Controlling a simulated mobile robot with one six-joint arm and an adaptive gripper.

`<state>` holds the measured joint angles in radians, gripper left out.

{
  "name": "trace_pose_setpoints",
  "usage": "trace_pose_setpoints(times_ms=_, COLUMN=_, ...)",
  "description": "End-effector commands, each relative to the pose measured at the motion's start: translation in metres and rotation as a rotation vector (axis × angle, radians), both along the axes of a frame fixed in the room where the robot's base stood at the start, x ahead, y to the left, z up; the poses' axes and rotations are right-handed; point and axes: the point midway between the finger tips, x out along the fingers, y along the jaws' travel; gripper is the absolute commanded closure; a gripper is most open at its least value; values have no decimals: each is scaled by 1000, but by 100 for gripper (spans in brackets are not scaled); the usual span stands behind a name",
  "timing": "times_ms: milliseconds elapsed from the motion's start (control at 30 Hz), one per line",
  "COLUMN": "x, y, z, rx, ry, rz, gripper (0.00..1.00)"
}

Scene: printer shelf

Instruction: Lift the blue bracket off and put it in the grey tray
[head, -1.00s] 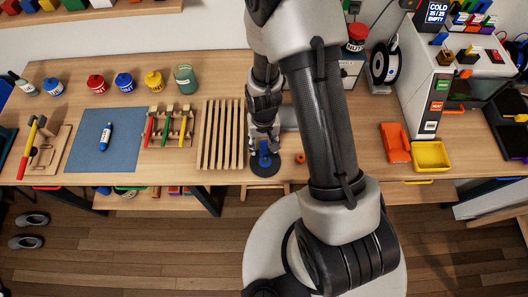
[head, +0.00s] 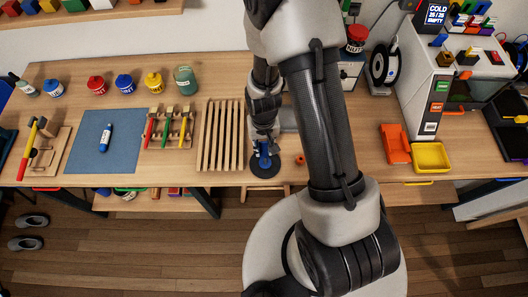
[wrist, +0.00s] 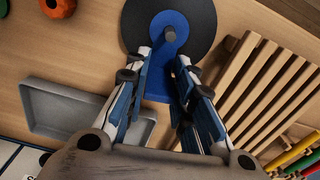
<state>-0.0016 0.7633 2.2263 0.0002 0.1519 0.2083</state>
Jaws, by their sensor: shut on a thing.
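The blue bracket (wrist: 157,86) shows in the wrist view, with its round end around or over a grey post (wrist: 171,34) on a black disc (wrist: 205,25). I cannot tell how far it is clear of the disc. My gripper (wrist: 165,75) is shut on the bracket, one finger on each side. In the head view the bracket (head: 264,151) is upright under my gripper (head: 262,138), above the black disc (head: 264,171) near the table's front edge. The grey tray (wrist: 75,112) looks empty in the wrist view; my arm partly hides it in the head view (head: 289,118).
A slatted wooden rack (head: 221,135) stands just left of the disc. An orange ring (head: 300,158) lies to its right. A yellow bin (head: 431,156) and an orange part (head: 395,144) are farther right. The tabletop around the grey tray is partly bare.

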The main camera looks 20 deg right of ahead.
Motion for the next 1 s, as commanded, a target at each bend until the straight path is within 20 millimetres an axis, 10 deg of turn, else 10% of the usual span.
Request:
trace_pose_setpoints(times_ms=533, x=1, y=0, z=22, rx=0, ry=-4, rz=0, gripper=100)
trace_pose_setpoints(times_ms=1000, x=2, y=0, z=144, rx=0, ry=-7, rz=0, gripper=100)
